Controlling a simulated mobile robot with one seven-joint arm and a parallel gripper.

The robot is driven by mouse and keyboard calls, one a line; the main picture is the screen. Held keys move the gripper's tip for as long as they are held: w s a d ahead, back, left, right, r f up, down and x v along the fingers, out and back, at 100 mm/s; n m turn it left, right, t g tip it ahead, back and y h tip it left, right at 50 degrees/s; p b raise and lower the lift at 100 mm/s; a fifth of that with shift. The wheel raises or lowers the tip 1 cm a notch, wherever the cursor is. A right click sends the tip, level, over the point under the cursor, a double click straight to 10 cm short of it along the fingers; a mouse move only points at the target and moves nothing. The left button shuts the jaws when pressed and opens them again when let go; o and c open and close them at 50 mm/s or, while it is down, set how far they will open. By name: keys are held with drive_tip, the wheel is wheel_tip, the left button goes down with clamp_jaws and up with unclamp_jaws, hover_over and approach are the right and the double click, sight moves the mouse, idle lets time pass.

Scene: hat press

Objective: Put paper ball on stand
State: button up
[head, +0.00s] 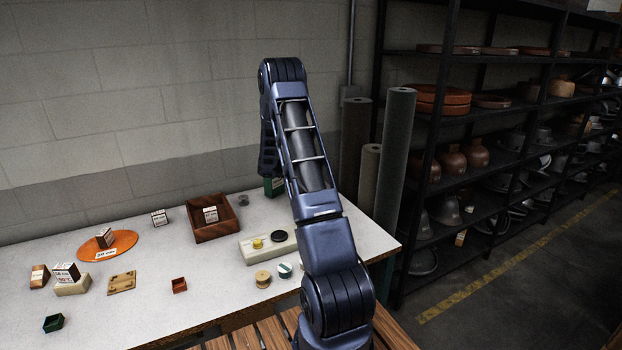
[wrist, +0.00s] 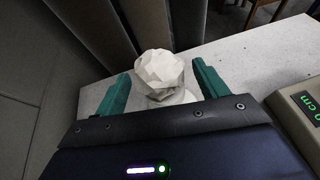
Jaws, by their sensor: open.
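The crumpled white paper ball (wrist: 160,72) sits between the two teal fingers of my gripper (wrist: 161,76) in the wrist view. The gripper is open, with a gap showing between the ball and the right finger; whether the left finger touches it is hard to tell. A pale, rounded base (wrist: 178,97) shows just under the ball. It may be the stand, but most of it is hidden by the ball and gripper. In the head view my arm hides the ball and most of the gripper.
A device with a green display (wrist: 305,105) stands right of my gripper. The white table (head: 140,308) also holds a wooden tray (head: 212,233), an orange disc (head: 122,243) and several small boxes. Tall grey rolls (head: 393,150) and a dark shelf (head: 425,185) stand beyond the table's right end.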

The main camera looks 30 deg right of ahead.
drive_tip(key=v, duration=1.2)
drive_tip(key=s+a+r+m+t+y, duration=0.1)
drive_tip(key=s+a+r+m+y, duration=0.25)
drive_tip(key=s+r, duration=0.6)
drive_tip(key=s+a+r+m+y, duration=0.3)
drive_tip(key=s+r+m, duration=0.2)
drive_tip(key=s+r, duration=0.45)
drive_tip(key=s+a+r+m+t+y, duration=0.1)
drive_tip(key=s+a+m+t+y, duration=0.1)
drive_tip(key=s, duration=1)
drive_tip(key=s+a+r+m+t+y, duration=0.1)
drive_tip(key=s+a+m+t+y, duration=0.2)
drive_tip(key=s+a, duration=0.5)
drive_tip(key=s+m+y, duration=0.1)
drive_tip(key=s+m, duration=0.1)
drive_tip(key=s, duration=0.3)
drive_tip(key=shift+s+a+m+t+y, duration=0.25)
drive_tip(key=shift+a+m+t+y, duration=0.05)
drive_tip(key=shift+a+m+y, duration=0.1)
